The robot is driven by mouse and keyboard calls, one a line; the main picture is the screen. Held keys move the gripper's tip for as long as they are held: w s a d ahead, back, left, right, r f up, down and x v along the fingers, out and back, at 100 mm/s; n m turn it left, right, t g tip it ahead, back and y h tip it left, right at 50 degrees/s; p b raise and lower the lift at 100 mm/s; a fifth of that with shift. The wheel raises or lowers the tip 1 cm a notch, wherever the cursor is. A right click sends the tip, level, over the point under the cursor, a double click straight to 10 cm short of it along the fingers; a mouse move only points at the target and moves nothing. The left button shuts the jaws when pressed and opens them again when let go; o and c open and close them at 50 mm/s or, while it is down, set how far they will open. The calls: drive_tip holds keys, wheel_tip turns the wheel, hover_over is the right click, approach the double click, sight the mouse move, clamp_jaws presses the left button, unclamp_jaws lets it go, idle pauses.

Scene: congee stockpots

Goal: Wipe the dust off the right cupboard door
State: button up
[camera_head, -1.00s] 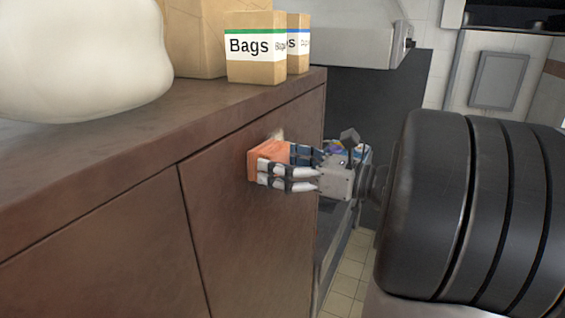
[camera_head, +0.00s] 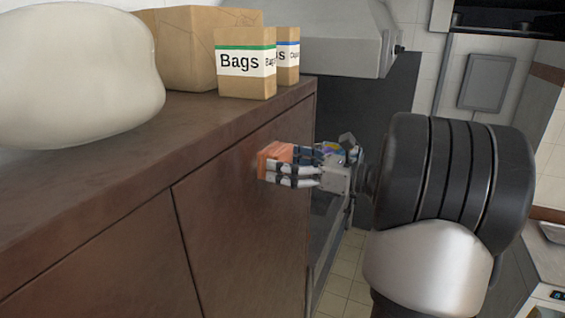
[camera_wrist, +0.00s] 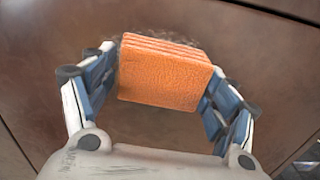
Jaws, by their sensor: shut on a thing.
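The right cupboard door (camera_head: 222,225) is a brown, shut panel below the counter edge. It also fills much of the wrist view (camera_wrist: 140,125). An orange sponge (camera_head: 269,159) is held against or very close to the upper right of this door; contact cannot be made out. My gripper (camera_head: 278,166) is shut on the sponge, with fingers on two opposite sides. In the wrist view the sponge (camera_wrist: 165,75) sits between the fingertips of my gripper (camera_wrist: 163,80). A faint greyish dust smudge (camera_wrist: 122,42) shows along the sponge's far edge. The door behind the sponge is hidden.
The brown counter (camera_head: 120,165) above holds a large white sack (camera_head: 75,75), a cardboard box (camera_head: 185,45) and small boxes labelled Bags (camera_head: 245,85). A grey appliance (camera_head: 345,50) stands beyond the cupboard. Tiled floor (camera_head: 345,270) lies at right.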

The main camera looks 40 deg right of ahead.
sight(292, 155)
drive_tip(key=shift+w+d+p, duration=0.15)
drive_tip(key=shift+w+d, duration=0.1)
drive_tip(key=shift+d, duration=0.35)
drive_tip(key=shift+w+d+p, duration=0.15)
drive_tip(key=shift+w+d, duration=0.1)
drive_tip(key=shift+d, duration=0.4)
drive_tip(key=shift+w+d+p, duration=0.15)
drive_tip(key=shift+w+d, duration=0.1)
drive_tip(key=shift+d, duration=0.35)
drive_tip(key=shift+s+a+b, duration=0.1)
drive_tip(key=shift+s+a, duration=0.6)
drive_tip(key=shift+a, duration=1)
drive_tip(key=shift+s+a+b, duration=0.1)
drive_tip(key=shift+s+a, duration=0.65)
drive_tip(key=shift+a, duration=1)
drive_tip(key=shift+s+a+b, duration=0.1)
drive_tip(key=shift+s+a, duration=0.6)
drive_tip(key=shift+a, duration=1)
drive_tip(key=shift+d, duration=0.1)
drive_tip(key=v, duration=0.6)
drive_tip(key=shift+p, duration=0.3)
drive_tip(key=shift+v, duration=1.5)
